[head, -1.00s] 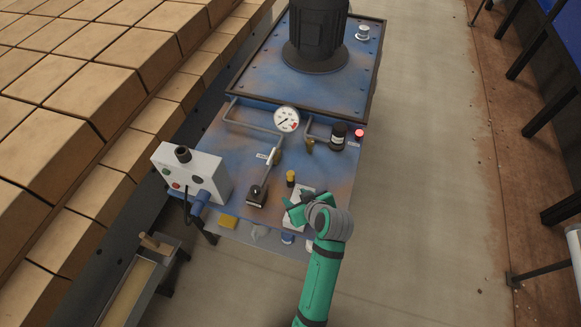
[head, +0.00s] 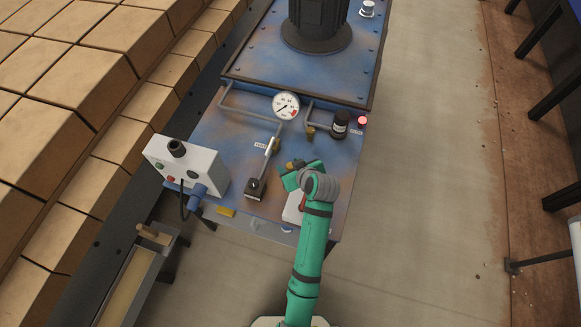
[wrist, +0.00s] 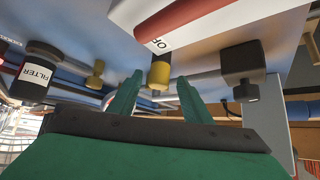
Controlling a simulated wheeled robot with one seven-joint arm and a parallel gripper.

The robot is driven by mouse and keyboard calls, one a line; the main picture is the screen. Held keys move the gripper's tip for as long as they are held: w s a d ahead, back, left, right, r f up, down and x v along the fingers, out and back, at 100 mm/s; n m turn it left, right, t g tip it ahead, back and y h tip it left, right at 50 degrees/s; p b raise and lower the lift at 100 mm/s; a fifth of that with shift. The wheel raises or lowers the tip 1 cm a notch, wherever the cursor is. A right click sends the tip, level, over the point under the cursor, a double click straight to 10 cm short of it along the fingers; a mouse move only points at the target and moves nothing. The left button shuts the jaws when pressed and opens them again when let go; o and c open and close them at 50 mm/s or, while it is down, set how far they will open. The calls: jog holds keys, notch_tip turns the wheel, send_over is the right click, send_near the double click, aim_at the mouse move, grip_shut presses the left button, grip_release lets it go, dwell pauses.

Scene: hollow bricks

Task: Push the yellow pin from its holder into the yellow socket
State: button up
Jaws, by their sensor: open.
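A short yellow-topped cylinder (head: 289,165) stands on the blue panel. In the wrist view the yellow and black cylinder (wrist: 159,72) shows between my fingers, with no clear contact. My gripper (wrist: 160,79) is open around it; in the head view my gripper (head: 297,175) partly hides it. A flat yellow block (head: 226,212) lies at the panel's front edge. I cannot tell which yellow part is the pin and which the socket; no loose pin is clear.
A white box with a red handle (wrist: 185,22) is close to my fingers. A brass valve (wrist: 96,74) is nearby.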

aim_at(287, 164)
jog(key=x, duration=0.5)
jog(key=shift+s+d, duration=0.1)
jog(key=shift+d, duration=0.05)
jog(key=shift+c, duration=0.7)
grip_shut()
